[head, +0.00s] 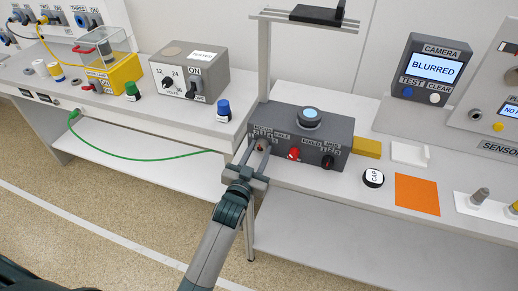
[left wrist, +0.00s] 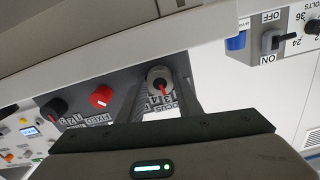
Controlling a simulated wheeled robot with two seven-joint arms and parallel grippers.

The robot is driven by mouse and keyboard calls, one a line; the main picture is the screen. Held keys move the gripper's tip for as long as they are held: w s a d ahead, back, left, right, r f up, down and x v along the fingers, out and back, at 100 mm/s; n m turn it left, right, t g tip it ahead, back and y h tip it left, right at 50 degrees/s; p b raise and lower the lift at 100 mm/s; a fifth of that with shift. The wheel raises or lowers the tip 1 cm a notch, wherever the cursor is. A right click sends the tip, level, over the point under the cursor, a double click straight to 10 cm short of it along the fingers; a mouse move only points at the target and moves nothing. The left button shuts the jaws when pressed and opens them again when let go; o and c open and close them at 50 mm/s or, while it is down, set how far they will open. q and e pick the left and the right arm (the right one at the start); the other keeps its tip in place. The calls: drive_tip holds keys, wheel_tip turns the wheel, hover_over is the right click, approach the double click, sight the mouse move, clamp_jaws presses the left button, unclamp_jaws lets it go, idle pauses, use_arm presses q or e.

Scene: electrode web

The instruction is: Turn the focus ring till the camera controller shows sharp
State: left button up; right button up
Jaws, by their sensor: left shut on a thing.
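The camera controller (head: 437,68) at the right back shows BLURRED on its lit screen, with TEST and CLEAR buttons below. The focus ring (left wrist: 158,73) is a grey round knob with a red pointer on the front of a dark grey box (head: 318,128). My left gripper (head: 259,158) reaches the left end of that front face and is shut on the ring. In the left wrist view its fingers stand on either side of the ring, above a label reading FOCUS. In the head view the fingers mostly hide the ring. My right gripper is not in view.
A red knob (head: 293,154) and a black knob (head: 327,161) sit right of the ring on the same front. A post (head: 264,60) rises behind the box. A blue-capped item (head: 223,110) stands close at left. A CAP disc (head: 373,178) and orange sheet (head: 417,194) lie right.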

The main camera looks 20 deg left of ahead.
use_arm(q)
drive_tip(key=shift+m, duration=0.7)
drive_tip(key=o, duration=1)
drive_tip(key=shift+o, duration=0.2)
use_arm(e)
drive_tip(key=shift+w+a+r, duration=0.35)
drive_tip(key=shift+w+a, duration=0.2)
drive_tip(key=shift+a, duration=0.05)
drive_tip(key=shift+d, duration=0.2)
use_arm(q)
drive_tip(key=shift+s+f, duration=0.1)
drive_tip(key=shift+s, duration=0.45)
drive_tip(key=s+b, duration=0.3)
drive_tip(key=s, duration=1.3)
drive_tip(key=shift+s+a, duration=0.15)
drive_tip(key=shift+a, duration=0.15)
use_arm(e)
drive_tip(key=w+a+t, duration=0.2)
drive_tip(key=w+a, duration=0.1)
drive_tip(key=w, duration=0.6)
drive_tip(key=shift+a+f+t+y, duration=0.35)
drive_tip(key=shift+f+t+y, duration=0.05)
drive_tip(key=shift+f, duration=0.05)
